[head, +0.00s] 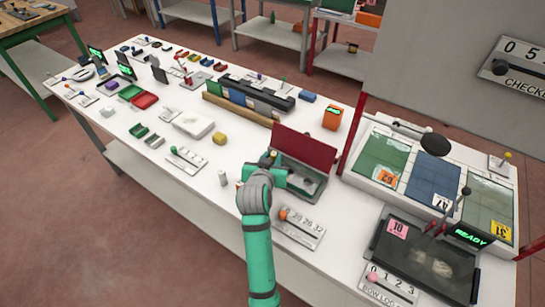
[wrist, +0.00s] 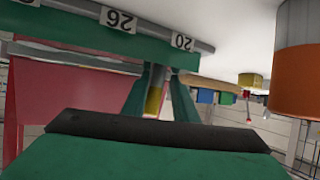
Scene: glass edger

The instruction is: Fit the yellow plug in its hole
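My gripper (wrist: 166,92) has its two green fingers close around a small piece with a yellow band, which I take to be the yellow plug (wrist: 153,102). In the head view my gripper (head: 272,158) is at the left end of an open case (head: 305,180) with a dark red lid (head: 305,146). The plug is too small there to make out clearly. In the wrist view a grey bar with labels 26 and 20 (wrist: 150,25) runs along a green edge. I cannot make out the plug's hole; my arm covers part of the case.
A grey-and-orange cylinder (wrist: 297,75) is close at the right of the wrist view. A white cylinder (head: 222,178) and a yellow block (head: 219,138) stand left of my gripper. A numbered slider plate (head: 300,228) lies in front of the case. Coloured panels (head: 430,180) stand at right.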

